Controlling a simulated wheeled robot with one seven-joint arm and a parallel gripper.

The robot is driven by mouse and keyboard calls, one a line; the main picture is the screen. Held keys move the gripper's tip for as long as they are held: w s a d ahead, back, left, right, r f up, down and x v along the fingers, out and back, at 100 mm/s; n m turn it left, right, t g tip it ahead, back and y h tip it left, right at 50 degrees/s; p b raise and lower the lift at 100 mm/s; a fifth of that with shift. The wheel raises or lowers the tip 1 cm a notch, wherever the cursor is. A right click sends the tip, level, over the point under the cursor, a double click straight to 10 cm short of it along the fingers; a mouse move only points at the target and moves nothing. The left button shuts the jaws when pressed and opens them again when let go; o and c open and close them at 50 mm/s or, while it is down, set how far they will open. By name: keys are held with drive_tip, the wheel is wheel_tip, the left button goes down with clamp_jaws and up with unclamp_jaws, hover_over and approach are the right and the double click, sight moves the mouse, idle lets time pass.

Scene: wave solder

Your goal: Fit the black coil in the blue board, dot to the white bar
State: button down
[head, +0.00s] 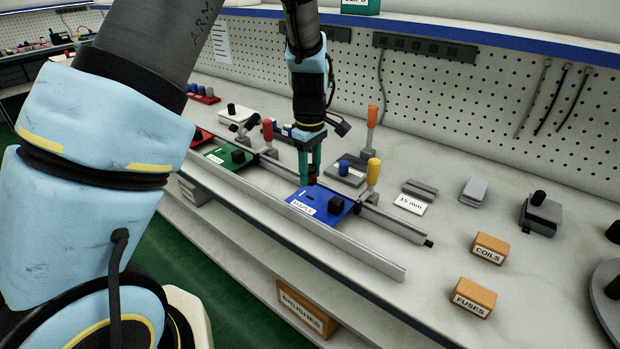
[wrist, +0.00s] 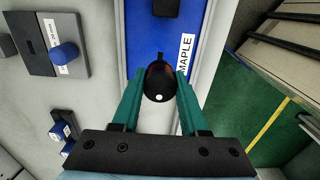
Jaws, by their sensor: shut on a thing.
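My gripper (wrist: 159,88) has its teal fingers shut on the round black coil (wrist: 160,82). A white dot shows on the coil, at the side toward the bottom of the wrist view. The blue board (head: 322,208), labelled MAPLE, lies below the coil in the rail fixture; it also shows in the wrist view (wrist: 145,35). In the head view my gripper (head: 309,177) is over the board's back edge. Whether the coil touches the board is unclear. A black block (head: 336,205) stands on the board.
Metal rails (head: 290,222) run along the bench on both sides of the board. A yellow-topped post (head: 373,172) and an orange-topped post (head: 371,117) stand close by. A grey plate with a blue cylinder (head: 343,168) is behind. A green board (head: 225,157) lies left.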

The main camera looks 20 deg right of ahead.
sight(310, 182)
drive_tip(key=shift+f, duration=0.2)
drive_tip(key=shift+f+b, duration=0.75)
drive_tip(key=shift+f, duration=0.75)
drive_tip(key=shift+f+b, duration=0.45)
drive_tip(key=shift+f, duration=0.45)
idle(0.7)
drive_tip(key=shift+c, duration=1.8)
unclamp_jaws()
wheel_tip(310, 182, up, 11)
drive_tip(key=shift+f+b, duration=0.1)
drive_tip(key=shift+b, duration=0.75)
